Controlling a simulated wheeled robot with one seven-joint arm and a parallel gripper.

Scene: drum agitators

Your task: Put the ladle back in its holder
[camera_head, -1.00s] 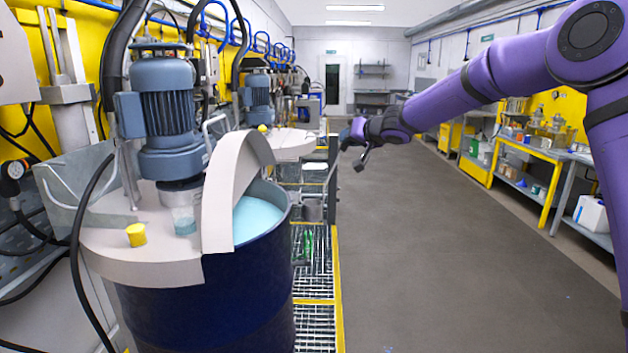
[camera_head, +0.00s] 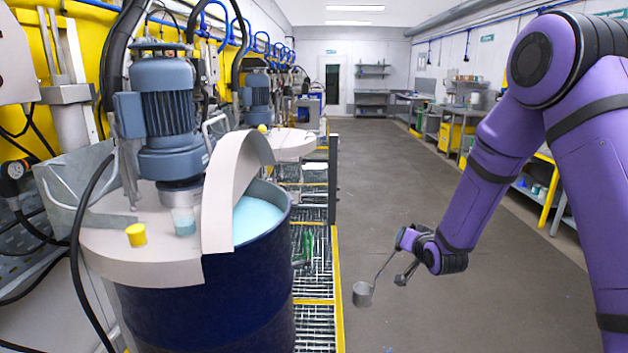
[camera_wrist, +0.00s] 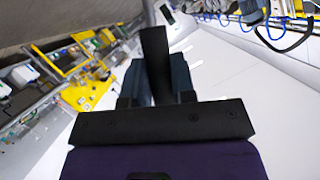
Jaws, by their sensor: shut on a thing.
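The ladle shows in the head view as a small grey cup (camera_head: 363,293) on a thin handle (camera_head: 384,265). The cup hangs low over the floor, just right of the yellow-edged grating. My gripper (camera_head: 403,246) is shut on the upper end of the handle, above and right of the cup. In the wrist view, my gripper (camera_wrist: 155,82) shows its blue-grey jaws on either side of a black upright part; the ladle's cup cannot be made out there. I cannot clearly identify the ladle's holder in either view.
A dark blue drum (camera_head: 215,310) of pale blue liquid (camera_head: 255,218) stands left, under a mixer motor (camera_head: 165,115) and a partly open lid (camera_head: 232,190). A beaker (camera_head: 184,221) and yellow cap (camera_head: 136,235) sit on the lid. The grating (camera_head: 315,318) borders open floor (camera_head: 440,315).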

